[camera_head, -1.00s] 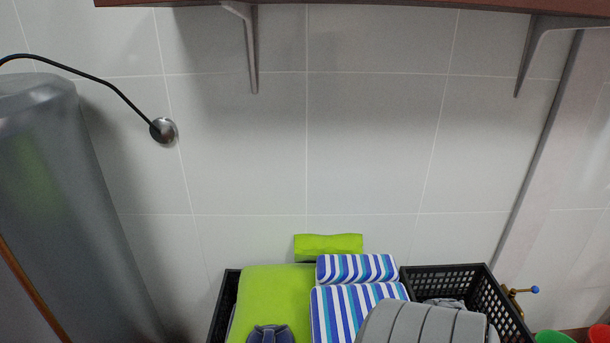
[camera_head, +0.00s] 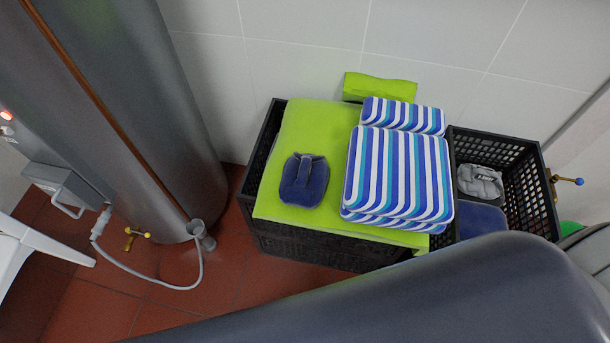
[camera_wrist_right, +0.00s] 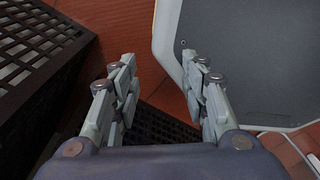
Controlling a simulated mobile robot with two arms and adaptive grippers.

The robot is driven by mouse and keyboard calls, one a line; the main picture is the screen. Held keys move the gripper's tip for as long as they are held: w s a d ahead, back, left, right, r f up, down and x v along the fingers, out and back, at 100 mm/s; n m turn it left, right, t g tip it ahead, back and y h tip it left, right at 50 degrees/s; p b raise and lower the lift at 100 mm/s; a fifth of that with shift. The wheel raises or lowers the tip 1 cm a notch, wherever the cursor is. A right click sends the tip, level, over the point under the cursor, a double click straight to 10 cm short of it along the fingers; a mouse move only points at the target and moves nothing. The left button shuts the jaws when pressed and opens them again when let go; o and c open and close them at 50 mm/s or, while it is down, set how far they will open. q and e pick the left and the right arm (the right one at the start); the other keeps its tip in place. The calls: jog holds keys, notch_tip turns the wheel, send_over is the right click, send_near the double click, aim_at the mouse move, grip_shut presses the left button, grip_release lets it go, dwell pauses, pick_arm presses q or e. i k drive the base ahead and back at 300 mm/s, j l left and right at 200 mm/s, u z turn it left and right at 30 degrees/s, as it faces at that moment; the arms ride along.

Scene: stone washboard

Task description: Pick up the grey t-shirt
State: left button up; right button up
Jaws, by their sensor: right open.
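A folded grey garment, which looks like the grey t-shirt (camera_head: 481,182), lies in the right part of the black crate (camera_head: 515,155) in the head view. A blue cloth (camera_head: 482,220) lies in front of it, partly hidden by my arm. My right gripper (camera_wrist_right: 158,68) is open and empty in the wrist view, above the red floor and apart from the shirt, which is not in that view. My left gripper is not in view.
A green towel (camera_head: 300,133), a dark blue folded item (camera_head: 304,181) and striped folded cloths (camera_head: 400,175) cover the left crate. A grey cylinder (camera_head: 150,90) stands at left. The wrist view shows black crate walls (camera_wrist_right: 40,60) and a grey white-edged panel (camera_wrist_right: 250,70).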

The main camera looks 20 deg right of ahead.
aim_at(478, 181)
jog(key=z, duration=1.5)
jog(key=k, duration=0.15)
